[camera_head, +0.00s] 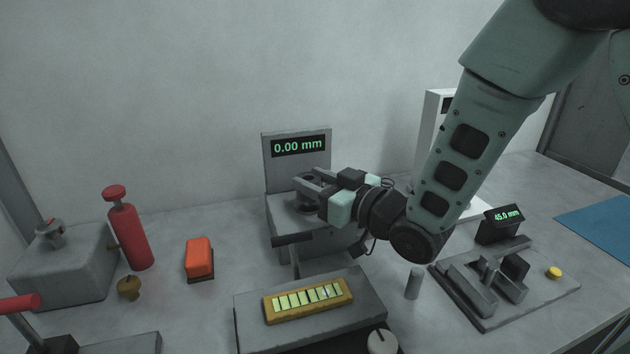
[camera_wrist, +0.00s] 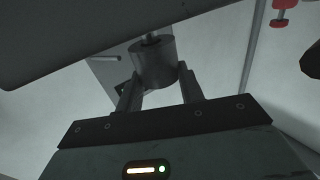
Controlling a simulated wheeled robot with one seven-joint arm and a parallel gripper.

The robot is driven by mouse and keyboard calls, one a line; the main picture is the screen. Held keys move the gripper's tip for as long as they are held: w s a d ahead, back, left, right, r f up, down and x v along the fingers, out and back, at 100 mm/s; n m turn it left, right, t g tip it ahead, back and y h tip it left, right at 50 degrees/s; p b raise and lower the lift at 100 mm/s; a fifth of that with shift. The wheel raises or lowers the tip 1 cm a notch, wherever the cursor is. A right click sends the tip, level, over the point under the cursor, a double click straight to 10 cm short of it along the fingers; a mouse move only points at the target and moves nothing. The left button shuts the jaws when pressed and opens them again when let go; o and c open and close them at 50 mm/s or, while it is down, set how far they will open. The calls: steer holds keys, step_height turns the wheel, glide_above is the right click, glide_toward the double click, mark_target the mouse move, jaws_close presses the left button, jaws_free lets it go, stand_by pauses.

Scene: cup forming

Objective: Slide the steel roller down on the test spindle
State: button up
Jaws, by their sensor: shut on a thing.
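The steel roller (camera_wrist: 154,66) is a grey cylinder held between the two fingers of my gripper (camera_wrist: 158,88) in the wrist view. A thin steel spindle (camera_wrist: 151,37) shows at the roller's far end in that view. I cannot tell how far the roller is on it. In the head view my gripper (camera_head: 314,184) reaches from the right to the grey test stand (camera_head: 283,176), whose display (camera_head: 298,146) reads 0.00 mm. The roller is mostly hidden by the fingers there.
In front lies a grey block with a yellow-framed strip (camera_head: 308,300) and a white knob (camera_head: 382,342). A small upright grey cylinder (camera_head: 414,283) and a fixture with a 45.0 mm display (camera_head: 505,217) stand right. A red bottle (camera_head: 128,230) and an orange block (camera_head: 199,257) stand left.

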steer(key=shift+f+b, duration=0.7)
steer(key=shift+f, duration=0.05)
stand_by(0.3)
stand_by(0.4)
steer(key=o, duration=1.6)
steer(key=shift+r, duration=0.15)
steer(key=shift+r+p, duration=2.6)
steer(key=shift+r, duration=1.3)
